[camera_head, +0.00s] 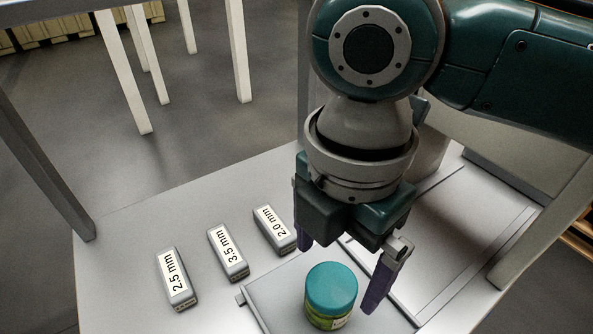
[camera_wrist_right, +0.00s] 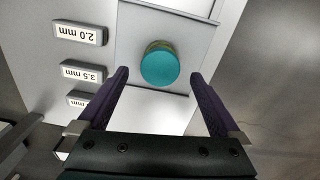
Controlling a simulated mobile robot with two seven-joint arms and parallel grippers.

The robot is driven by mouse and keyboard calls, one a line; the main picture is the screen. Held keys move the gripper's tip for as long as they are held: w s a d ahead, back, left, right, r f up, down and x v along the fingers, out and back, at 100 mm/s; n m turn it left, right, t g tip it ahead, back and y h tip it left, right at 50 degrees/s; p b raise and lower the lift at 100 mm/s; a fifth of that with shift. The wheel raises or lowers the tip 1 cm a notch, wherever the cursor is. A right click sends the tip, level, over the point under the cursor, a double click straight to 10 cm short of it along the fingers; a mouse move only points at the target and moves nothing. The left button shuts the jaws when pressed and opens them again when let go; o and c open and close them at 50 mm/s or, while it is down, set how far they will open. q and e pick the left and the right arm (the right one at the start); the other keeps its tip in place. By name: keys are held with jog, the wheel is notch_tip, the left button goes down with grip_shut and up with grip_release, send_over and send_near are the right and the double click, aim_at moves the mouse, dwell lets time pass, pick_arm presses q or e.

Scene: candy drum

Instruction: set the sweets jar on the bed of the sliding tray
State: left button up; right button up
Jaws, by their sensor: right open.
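The sweets jar (camera_head: 331,296), green with a round teal lid, stands upright on a flat grey plate (camera_head: 272,290) that looks like the bed of the sliding tray. In the right wrist view the jar's lid (camera_wrist_right: 159,68) shows against the pale plate (camera_wrist_right: 140,110). My right gripper (camera_head: 343,264) is open, its two purple fingers pointing down near the jar. In the right wrist view the jar appears between and beyond the fingertips (camera_wrist_right: 158,76), with no finger visibly gripping it. My left gripper is in neither view.
Three labelled blocks stand left of the plate: 2.5 mm (camera_head: 176,278), 3.5 mm (camera_head: 228,253) and 2.0 mm (camera_head: 274,230). A grey panel with raised edges (camera_head: 430,250) lies to the right. The table's left part (camera_head: 130,235) is clear.

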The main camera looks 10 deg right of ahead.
aim_at(332, 282)
notch_tip(332, 282, up, 6)
jog(key=s+a+f+m+t+y, duration=0.25)
jog(key=s+a+m+y, duration=0.2)
jog(key=m, duration=0.45)
jog(key=s+d+f+m+h, duration=0.1)
jog(key=s+d+m+h, duration=0.1)
jog(key=s+d+m, duration=0.2)
jog(key=s+d+f+m+t+h, duration=0.1)
jog(key=s+d+m+h, duration=0.1)
jog(key=d+m, duration=0.6)
jog(key=shift+s+d+m, duration=0.3)
jog(key=shift+s+d, duration=0.6)
jog(key=shift+f, duration=0.2)
